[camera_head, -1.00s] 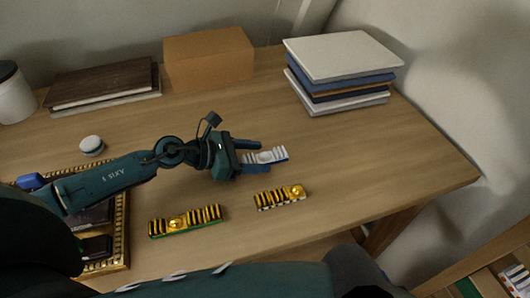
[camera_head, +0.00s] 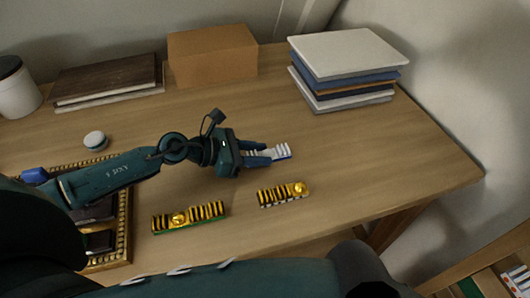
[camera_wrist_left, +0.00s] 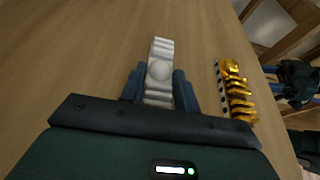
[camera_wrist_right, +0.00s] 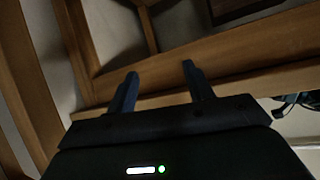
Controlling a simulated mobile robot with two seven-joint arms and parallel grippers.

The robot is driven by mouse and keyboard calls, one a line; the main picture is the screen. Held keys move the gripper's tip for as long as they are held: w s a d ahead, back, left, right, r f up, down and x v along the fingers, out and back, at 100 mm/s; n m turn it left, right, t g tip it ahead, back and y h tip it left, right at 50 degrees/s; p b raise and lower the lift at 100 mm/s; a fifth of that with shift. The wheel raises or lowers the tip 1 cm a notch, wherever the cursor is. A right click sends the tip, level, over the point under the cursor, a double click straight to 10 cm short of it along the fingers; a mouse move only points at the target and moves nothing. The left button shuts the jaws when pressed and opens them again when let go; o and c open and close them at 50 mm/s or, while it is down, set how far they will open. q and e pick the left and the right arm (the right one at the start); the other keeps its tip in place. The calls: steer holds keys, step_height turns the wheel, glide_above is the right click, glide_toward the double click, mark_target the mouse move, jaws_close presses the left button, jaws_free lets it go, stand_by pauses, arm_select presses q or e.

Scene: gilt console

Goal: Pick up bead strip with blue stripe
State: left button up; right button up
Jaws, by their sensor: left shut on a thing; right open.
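The white bead strip with a blue stripe (camera_head: 283,152) is near the middle of the table, its far end sticking out past my left gripper (camera_head: 262,154). The left fingers are shut on the strip's sides. In the left wrist view the white ridged strip (camera_wrist_left: 161,50) with a round bead lies between the left fingers (camera_wrist_left: 160,82); the blue stripe does not show there. Whether it is clear of the table I cannot tell. My right gripper (camera_wrist_right: 158,82) is open and empty in the right wrist view.
A gold strip with a green edge (camera_head: 188,217) and a gold strip with a black-and-white edge (camera_head: 283,194) lie nearer the front. A gilt tray (camera_head: 125,222) is at left. Stacked books (camera_head: 345,55) and a cardboard box (camera_head: 212,56) stand behind. The right side is clear.

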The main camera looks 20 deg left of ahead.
mark_target(257, 153)
arm_select(q)
step_height(257, 153, up, 9)
steer(key=shift+p, duration=0.85)
steer(key=shift+r, duration=0.55)
steer(key=s+a+r+p, duration=0.3)
steer(key=s+r+p, duration=0.1)
steer(key=s+r, duration=0.2)
steer(key=shift+s+a, duration=0.25)
steer(key=shift+s, duration=0.4)
arm_select(e)
steer(key=shift+s+d+r+g+h, duration=0.15)
steer(key=shift+d+r+h, duration=0.15)
steer(key=shift+d+r, duration=0.15)
steer(key=shift+s+d+r+g+h, duration=0.1)
steer(key=shift+d+r+g+h, duration=0.05)
steer(key=shift+d+r+h, duration=0.25)
arm_select(q)
steer(key=shift+a+f, duration=0.1)
arm_select(e)
steer(key=shift+a+r, duration=0.1)
steer(key=shift+s, duration=0.15)
steer(key=shift+w, duration=0.2)
